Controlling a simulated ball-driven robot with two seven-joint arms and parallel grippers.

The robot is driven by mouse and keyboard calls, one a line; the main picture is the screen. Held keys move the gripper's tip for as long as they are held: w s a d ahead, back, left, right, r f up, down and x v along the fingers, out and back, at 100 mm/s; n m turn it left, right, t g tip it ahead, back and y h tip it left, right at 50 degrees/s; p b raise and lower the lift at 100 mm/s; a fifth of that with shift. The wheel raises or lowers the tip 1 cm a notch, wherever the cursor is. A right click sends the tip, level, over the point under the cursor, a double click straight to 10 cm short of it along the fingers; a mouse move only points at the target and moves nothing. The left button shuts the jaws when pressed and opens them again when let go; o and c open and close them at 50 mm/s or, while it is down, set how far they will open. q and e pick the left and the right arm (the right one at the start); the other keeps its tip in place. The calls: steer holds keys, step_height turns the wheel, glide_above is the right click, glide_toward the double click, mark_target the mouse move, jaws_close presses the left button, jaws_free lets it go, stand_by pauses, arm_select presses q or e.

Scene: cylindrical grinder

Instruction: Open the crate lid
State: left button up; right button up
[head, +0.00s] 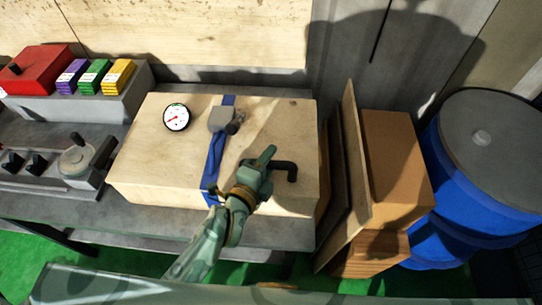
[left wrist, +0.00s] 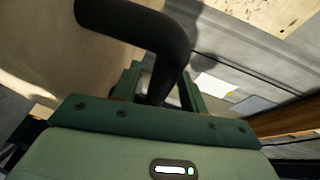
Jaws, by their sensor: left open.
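The wooden crate (head: 150,185) sits on a grey bench, its pale lid (head: 200,130) looking closed. A black bent handle (head: 288,167) is on the lid near its front right; it is large in the left wrist view (left wrist: 150,28). A blue strap (head: 213,160) with a grey buckle (head: 222,119) runs across the lid. My left gripper (head: 269,160) is over the lid at the handle's left end. In the left wrist view its open fingers (left wrist: 160,88) stand on either side of the handle bar. Contact cannot be told. My right gripper is not in view.
A round dial gauge (head: 176,117) lies on the lid. A red box (head: 36,69) and coloured packs (head: 94,77) are at the back left. A leaning board (head: 352,170), cardboard boxes (head: 396,165) and a blue drum (head: 490,160) stand close on the right.

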arm_select(q)
steer(key=shift+x, duration=0.8)
steer(key=shift+s, duration=0.1)
jaws_close()
steer(key=w+r+n+g+y+p, duration=0.1)
steer(key=w+r+g+p, duration=0.3)
steer(key=r+p, duration=0.8)
steer(key=w+p, duration=0.2)
steer(key=shift+w+r, duration=0.3)
steer(key=shift+w, duration=0.1)
jaws_free()
steer(key=shift+f, duration=0.1)
